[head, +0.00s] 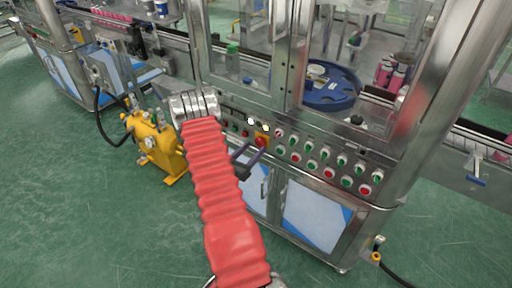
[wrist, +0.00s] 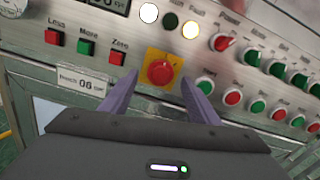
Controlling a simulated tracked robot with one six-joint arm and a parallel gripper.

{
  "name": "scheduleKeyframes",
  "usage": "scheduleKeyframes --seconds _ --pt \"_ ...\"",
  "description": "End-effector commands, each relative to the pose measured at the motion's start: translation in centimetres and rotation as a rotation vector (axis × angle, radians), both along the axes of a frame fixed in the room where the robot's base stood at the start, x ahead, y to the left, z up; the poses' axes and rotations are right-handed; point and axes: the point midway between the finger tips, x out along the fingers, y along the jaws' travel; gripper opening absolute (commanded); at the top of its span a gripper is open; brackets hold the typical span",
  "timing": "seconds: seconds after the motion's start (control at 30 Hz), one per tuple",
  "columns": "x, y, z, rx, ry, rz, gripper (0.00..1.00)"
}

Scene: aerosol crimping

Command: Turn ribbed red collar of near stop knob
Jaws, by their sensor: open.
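The near stop knob (wrist: 160,71) is a round red button with a collar on a yellow square plate (wrist: 177,64), set in the grey control panel. It also shows in the head view as a small red spot on yellow (head: 262,142). My gripper (wrist: 158,82) is open, with one purple finger left of the knob and the other to its right. The fingertips reach the lower part of the plate, and I cannot tell whether they touch it. Ribs on the collar are too small to make out.
Green and red buttons (wrist: 85,46) sit left of the knob. Rows of green and red knobs (wrist: 233,97) lie close on the right. Lamps (wrist: 149,13) are above. A yellow machine (head: 157,145) stands on the green floor at left.

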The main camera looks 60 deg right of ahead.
Motion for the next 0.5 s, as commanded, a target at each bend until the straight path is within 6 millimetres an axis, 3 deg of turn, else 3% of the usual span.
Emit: scheduleKeyframes --seconds 0.2,0.5 --pt "-0.4 -2.5 0.0 0.0 0.0 -0.001 0.55" --pt "-0.5 -3.0 0.0 0.001 0.001 0.001 0.55"
